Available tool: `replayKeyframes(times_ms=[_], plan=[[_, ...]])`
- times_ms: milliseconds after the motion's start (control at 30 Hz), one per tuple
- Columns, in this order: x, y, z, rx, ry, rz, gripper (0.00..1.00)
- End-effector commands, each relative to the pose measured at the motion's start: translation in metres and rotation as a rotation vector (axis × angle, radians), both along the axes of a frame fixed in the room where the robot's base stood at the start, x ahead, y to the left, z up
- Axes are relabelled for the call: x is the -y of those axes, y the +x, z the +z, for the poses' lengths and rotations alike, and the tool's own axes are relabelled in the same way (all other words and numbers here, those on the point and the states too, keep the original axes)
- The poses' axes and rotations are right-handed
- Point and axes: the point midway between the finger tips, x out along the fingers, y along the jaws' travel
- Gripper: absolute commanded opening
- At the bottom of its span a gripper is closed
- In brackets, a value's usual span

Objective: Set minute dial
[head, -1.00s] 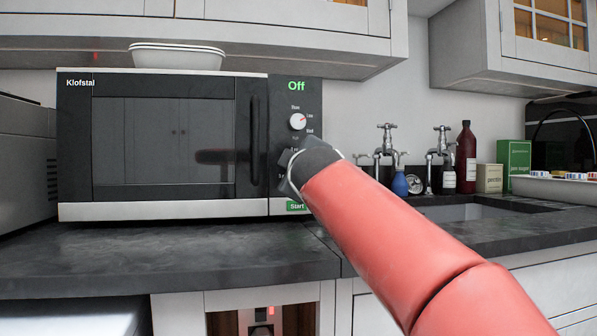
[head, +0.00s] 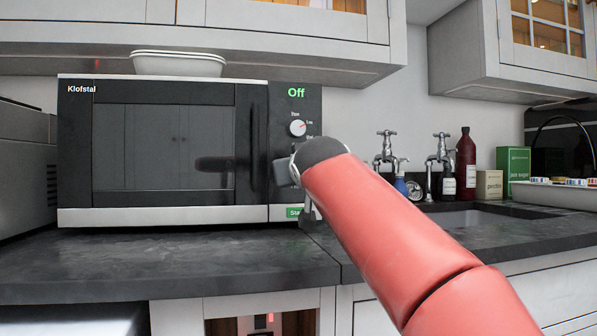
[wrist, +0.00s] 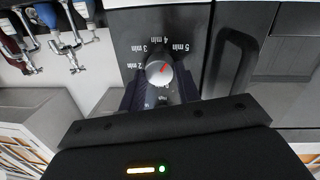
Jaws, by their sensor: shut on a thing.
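The black microwave (head: 165,150) stands on the counter, and its display (head: 296,93) reads "Off". The minute dial (wrist: 159,71) is a round light knob with a red pointer, ringed by minute labels, upside down in the wrist view. The pointer slants up and right, toward the 5 min side. My gripper (wrist: 160,84) has one dark finger on each side of this dial and is shut on it. In the head view my gripper (head: 284,172) and wrist cover the minute dial. The upper dial (head: 298,128) shows above them. The green Start button (head: 293,212) is partly hidden.
The door handle (head: 254,140) is just left of the control panel. To the right are taps (head: 387,150), a sink (head: 470,215), and several bottles and boxes. Bowls (head: 178,64) sit on top of the microwave under the wall cabinets. The counter in front is clear.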

Motion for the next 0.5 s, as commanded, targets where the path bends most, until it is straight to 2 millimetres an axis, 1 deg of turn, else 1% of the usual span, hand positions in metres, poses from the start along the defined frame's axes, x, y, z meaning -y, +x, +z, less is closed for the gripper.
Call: replayKeyframes(times_ms=[200, 500], plan=[[-0.0001, 0.0011, -0.0024, -0.038, 0.108, 0.000, 0.10], [0.0000, 0.0011, -0.0026, -0.057, 0.175, -0.001, 0.10]])
